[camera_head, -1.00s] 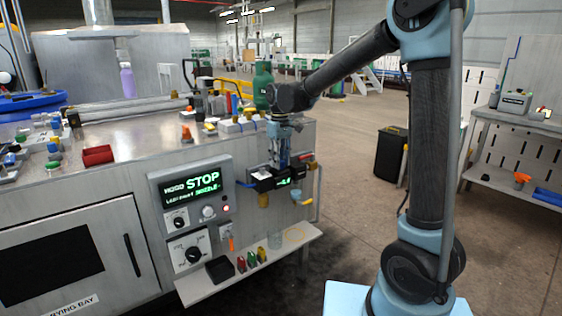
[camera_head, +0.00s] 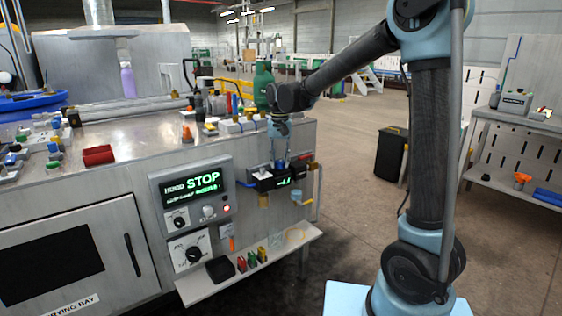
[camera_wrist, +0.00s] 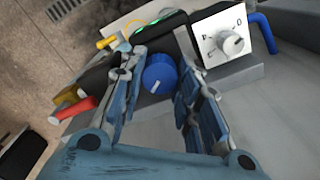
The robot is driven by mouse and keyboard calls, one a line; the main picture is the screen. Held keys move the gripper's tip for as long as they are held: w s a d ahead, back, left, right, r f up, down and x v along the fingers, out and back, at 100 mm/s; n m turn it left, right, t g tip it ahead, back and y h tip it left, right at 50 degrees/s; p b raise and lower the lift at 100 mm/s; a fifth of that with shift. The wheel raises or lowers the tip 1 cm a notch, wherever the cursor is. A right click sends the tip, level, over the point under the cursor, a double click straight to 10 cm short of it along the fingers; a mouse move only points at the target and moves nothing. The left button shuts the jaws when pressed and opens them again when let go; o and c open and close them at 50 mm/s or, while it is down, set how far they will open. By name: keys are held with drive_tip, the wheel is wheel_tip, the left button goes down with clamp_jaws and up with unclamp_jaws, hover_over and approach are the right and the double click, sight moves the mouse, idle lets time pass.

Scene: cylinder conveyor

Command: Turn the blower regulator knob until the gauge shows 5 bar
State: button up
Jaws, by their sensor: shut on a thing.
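In the wrist view the blue regulator knob (camera_wrist: 160,74), with a white mark on its face, sits between the two fingers of my gripper (camera_wrist: 158,72). My gripper is shut on this knob. A green readout (camera_head: 284,182) on the unit is unreadable.
A control panel (camera_head: 192,200) with a green STOP display stands left of the unit. A red-tipped lever (camera_wrist: 78,109) and a yellow fitting (camera_wrist: 107,42) lie close to my fingers. A shelf (camera_head: 225,279) with small coloured parts runs below.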

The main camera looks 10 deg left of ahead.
sight(280, 161)
drive_tip(key=shift+w+m, duration=0.1)
drive_tip(key=shift+m, duration=0.2)
idle(0.4)
drive_tip(key=o, duration=1.1)
wheel_tip(280, 161, up, 12)
